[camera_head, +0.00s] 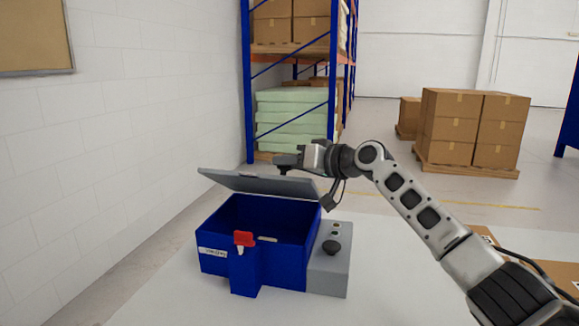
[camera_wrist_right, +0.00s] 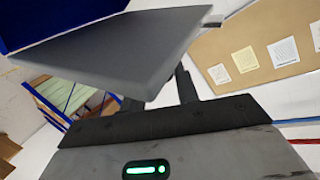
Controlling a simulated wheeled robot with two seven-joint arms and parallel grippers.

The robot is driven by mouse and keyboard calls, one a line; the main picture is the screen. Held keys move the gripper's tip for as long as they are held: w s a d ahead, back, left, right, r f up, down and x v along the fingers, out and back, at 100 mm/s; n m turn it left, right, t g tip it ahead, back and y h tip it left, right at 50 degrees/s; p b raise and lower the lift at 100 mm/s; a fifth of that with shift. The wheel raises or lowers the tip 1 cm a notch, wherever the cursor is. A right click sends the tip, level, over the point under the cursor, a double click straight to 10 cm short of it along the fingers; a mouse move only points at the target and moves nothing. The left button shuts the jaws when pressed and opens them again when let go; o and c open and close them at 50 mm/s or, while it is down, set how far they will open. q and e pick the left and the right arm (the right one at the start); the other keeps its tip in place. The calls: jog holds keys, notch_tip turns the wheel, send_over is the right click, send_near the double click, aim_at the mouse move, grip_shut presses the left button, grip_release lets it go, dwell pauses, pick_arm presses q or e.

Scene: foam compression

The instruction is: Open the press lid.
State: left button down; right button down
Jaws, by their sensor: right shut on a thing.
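The blue press (camera_head: 285,266) stands on a light table in the head view. Its grey lid (camera_head: 240,182) is raised and tilted above the box, so part of the inside shows. My right gripper (camera_head: 286,164) is at the lid's upper side, towards the back right, and is shut on the lid. In the right wrist view the lid (camera_wrist_right: 120,45) fills the upper left, and my right gripper's dark fingers (camera_wrist_right: 160,94) reach its edge. The exact contact is partly hidden behind the lid. My left gripper is not in view.
A red latch (camera_head: 243,238) is on the box front. A grey control panel (camera_head: 330,262) with a black knob is on its right side. A white wall is at left. A shelf rack (camera_head: 248,90) and stacked cartons (camera_head: 470,130) stand behind. The table front is clear.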

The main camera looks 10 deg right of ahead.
jog(key=shift+w+d+r, duration=0.1)
jog(key=shift+d+r, duration=0.05)
jog(key=shift+r, duration=0.05)
jog(key=c, duration=1.3)
grip_release()
jog(key=shift+c, duration=0.2)
jog(key=shift+o, duration=1.4)
jog(key=shift+f, duration=0.1)
jog(key=b+v, duration=0.1)
jog(key=v, duration=1.5)
jog(key=shift+b, duration=0.3)
